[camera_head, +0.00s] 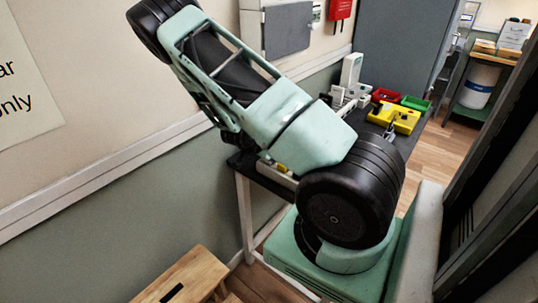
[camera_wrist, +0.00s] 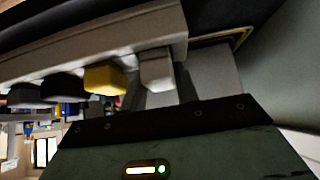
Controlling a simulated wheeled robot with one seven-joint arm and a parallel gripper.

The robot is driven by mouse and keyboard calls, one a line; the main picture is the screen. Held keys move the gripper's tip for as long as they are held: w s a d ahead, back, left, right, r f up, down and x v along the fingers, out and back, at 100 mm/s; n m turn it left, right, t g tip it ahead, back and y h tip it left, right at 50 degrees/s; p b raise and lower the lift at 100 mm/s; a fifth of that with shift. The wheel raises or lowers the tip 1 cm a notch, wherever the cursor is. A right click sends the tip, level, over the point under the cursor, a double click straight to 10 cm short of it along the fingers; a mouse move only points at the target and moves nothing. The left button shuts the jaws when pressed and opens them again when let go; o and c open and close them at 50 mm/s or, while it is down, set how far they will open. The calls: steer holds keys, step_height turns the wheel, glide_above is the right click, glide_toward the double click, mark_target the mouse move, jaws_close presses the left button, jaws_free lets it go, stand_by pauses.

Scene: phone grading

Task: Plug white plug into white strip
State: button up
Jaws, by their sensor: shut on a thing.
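In the wrist view the white strip (camera_wrist: 95,48) runs across the upper left, with a yellow plug (camera_wrist: 105,78) and dark plugs (camera_wrist: 60,88) along its lower edge. The white plug (camera_wrist: 157,69) is right of the yellow plug, against the strip's edge. I cannot tell whether it is fully seated. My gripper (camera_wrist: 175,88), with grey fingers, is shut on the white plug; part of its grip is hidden. In the head view my arm hides the gripper and the white plug. A bit of the strip (camera_head: 276,174) shows below the arm.
In the head view a yellow device (camera_head: 406,118), a red bin (camera_head: 384,95), a green bin (camera_head: 415,103) and a white upright device (camera_head: 351,70) stand on the dark table. The wall runs close along the table's left. A wooden stool (camera_head: 190,272) stands at the lower left.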

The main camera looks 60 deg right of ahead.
steer(key=shift+a+f, duration=0.1)
steer(key=shift+f, duration=0.2)
steer(key=o, duration=1.2)
steer(key=shift+s+f, duration=0.1)
steer(key=shift+s, duration=0.05)
steer(key=shift+s+f, duration=0.1)
steer(key=shift+a, duration=0.1)
steer(key=p+v, duration=0.2)
steer(key=v, duration=0.4)
steer(key=p+v, duration=0.2)
steer(key=v, duration=0.3)
steer(key=w+p+v, duration=0.1)
steer(key=p+v, duration=0.2)
steer(key=v, duration=0.3)
steer(key=shift+r, duration=0.5)
